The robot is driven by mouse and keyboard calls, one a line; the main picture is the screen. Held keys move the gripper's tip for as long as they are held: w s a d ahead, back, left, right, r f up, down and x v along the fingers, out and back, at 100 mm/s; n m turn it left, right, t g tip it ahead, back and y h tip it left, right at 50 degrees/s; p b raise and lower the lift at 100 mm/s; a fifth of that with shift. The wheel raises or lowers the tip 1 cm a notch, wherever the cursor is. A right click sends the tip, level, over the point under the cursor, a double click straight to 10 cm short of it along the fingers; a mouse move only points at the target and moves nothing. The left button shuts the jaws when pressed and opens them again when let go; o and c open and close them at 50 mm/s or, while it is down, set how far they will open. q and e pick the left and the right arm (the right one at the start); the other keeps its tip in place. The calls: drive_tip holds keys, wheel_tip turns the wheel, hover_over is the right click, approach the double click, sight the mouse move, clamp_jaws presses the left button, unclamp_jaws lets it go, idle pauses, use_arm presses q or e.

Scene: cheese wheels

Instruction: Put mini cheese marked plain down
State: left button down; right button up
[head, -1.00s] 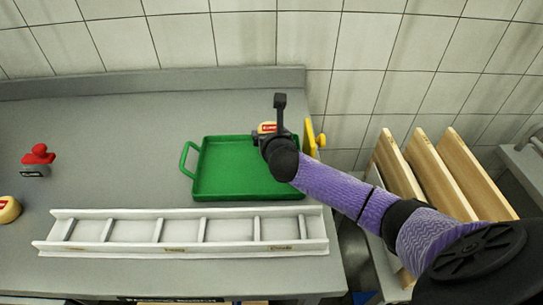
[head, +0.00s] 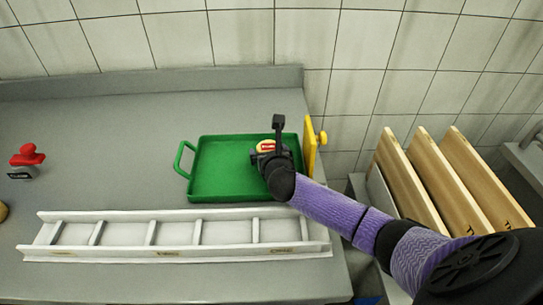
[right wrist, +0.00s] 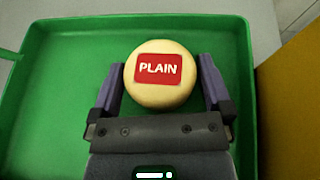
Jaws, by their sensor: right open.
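The mini cheese marked plain (head: 266,146) is a small pale yellow wheel with a red label. The label reads PLAIN in the right wrist view, where the cheese (right wrist: 159,88) sits label up over the green tray floor. My right gripper (head: 270,153) is open, with one finger on each side of the cheese and narrow gaps between. It also shows in the right wrist view (right wrist: 161,84). The green tray (head: 215,190) lies on the counter, and the cheese is in its right part. My left gripper is out of view.
A white divided rack (head: 130,234) lies in front of the tray. A yellow board (head: 309,146) stands at the tray's right. A red-handled stamp (head: 27,156) is at far left. Wooden boards (head: 410,178) stand upright at right.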

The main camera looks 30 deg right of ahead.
drive_tip(key=p+v, duration=0.4)
drive_tip(key=v, duration=0.6)
drive_tip(key=shift+s+r+p, duration=0.2)
drive_tip(key=shift+s+p, duration=0.05)
drive_tip(key=shift+p, duration=0.1)
drive_tip(key=shift+s+a+r, duration=0.15)
drive_tip(key=shift+s+a, duration=0.1)
drive_tip(key=shift+s, duration=0.25)
idle(0.6)
